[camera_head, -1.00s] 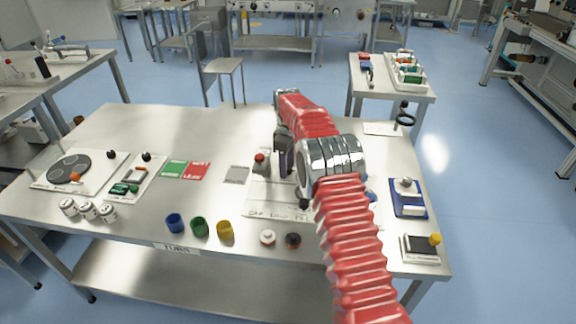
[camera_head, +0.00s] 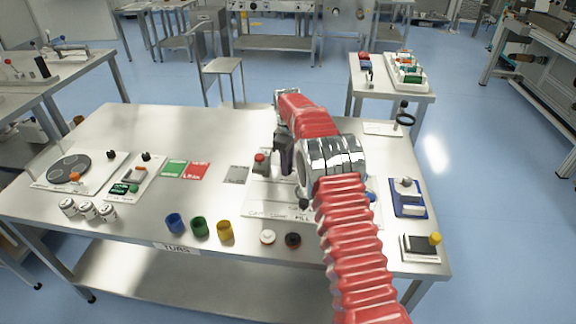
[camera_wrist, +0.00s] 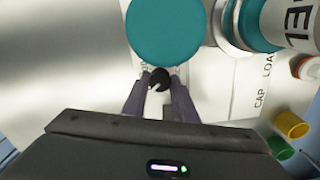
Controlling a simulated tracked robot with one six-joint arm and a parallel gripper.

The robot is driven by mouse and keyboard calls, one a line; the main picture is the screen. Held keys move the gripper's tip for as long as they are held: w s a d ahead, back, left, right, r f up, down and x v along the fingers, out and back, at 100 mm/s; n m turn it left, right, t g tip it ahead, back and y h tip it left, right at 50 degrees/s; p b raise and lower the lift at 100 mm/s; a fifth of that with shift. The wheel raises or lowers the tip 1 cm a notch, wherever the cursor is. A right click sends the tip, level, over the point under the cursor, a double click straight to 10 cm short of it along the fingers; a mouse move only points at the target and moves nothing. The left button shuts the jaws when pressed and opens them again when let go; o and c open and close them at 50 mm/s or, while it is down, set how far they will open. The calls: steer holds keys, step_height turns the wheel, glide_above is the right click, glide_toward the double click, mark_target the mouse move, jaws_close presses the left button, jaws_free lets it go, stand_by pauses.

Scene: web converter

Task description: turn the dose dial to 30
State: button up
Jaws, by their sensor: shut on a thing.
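My gripper (camera_wrist: 160,84) points down over the white station board (camera_head: 262,208) and is shut on a small black knob (camera_wrist: 158,76) in the wrist view. The knob, apparently the dose dial, has a pale mark on its lower part. No number can be read, so its setting cannot be told. A large teal disc (camera_wrist: 165,30) lies just beyond the fingertips and covers part of the board. In the head view my gripper (camera_head: 283,165) and red arm hide the knob and much of the station.
A white cylinder with black letters (camera_wrist: 301,22) is right of the disc. Blue (camera_head: 175,223), green (camera_head: 199,227) and yellow (camera_head: 225,230) cups stand at the front edge. A red-topped part (camera_head: 260,160) is close left of my gripper.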

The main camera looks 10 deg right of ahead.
steer(key=shift+m, duration=0.3)
steer(key=m, duration=0.4)
steer(key=shift+m, duration=1.9)
steer(key=o, duration=1)
steer(key=shift+o, duration=0.2)
step_height(320, 180, up, 14)
steer(key=shift+f, duration=0.15)
